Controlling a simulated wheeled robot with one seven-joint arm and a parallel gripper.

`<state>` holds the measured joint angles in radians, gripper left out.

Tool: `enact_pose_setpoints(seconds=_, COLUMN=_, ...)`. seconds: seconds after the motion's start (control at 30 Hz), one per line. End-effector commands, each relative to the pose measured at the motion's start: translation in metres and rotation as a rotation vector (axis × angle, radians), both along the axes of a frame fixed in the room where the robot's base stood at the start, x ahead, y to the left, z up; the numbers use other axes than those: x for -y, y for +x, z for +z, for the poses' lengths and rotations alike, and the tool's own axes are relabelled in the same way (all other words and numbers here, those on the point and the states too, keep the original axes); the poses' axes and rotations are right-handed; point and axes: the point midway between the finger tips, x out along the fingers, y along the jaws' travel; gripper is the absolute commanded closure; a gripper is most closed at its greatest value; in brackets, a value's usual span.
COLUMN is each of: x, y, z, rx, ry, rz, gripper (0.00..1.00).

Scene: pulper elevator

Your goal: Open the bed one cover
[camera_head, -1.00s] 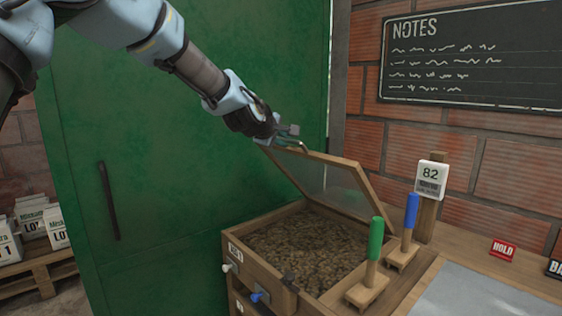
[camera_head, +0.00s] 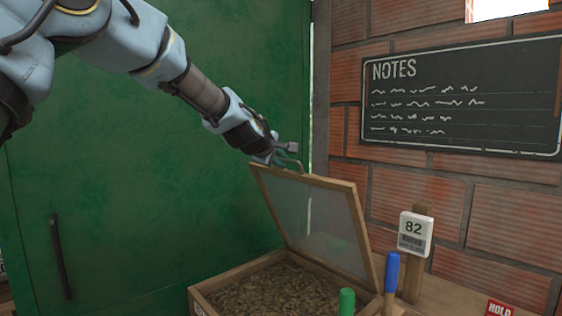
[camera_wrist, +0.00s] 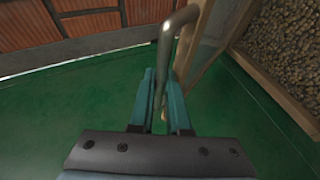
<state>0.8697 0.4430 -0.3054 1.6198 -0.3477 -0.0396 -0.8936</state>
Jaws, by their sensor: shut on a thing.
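The bed one cover (camera_head: 312,212) is a wooden frame with a translucent panel. In the head view it stands raised at a steep tilt above the wooden bed (camera_head: 208,288), which is filled with brown granular material. My gripper (camera_head: 284,155) is at the cover's upper edge, shut on its metal handle. In the wrist view my gripper (camera_wrist: 164,100) has the curved metal handle (camera_wrist: 168,42) between its two teal fingers. The cover's frame (camera_wrist: 196,45) runs just right of the handle. The bed's front is cut off at the bottom of the head view.
A post with an "82" tag (camera_head: 414,233) and a red HOLD sign (camera_head: 499,308) are farther right. A brick wall (camera_head: 480,205) and green door (camera_head: 130,190) lie behind.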

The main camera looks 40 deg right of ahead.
Motion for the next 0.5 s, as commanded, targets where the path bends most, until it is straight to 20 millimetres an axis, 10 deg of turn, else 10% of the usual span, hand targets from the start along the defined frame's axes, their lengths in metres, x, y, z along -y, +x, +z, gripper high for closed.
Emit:
enact_pose_setpoints(seconds=0.3, x=-0.0001, y=0.0001, z=-0.0014, rx=-0.001, ry=0.002, rz=-0.001, gripper=0.58)
enact_pose_setpoints(seconds=0.5, x=-0.0003, y=-0.0001, z=-0.0031, rx=-0.002, ry=0.005, rz=-0.001, gripper=0.55)
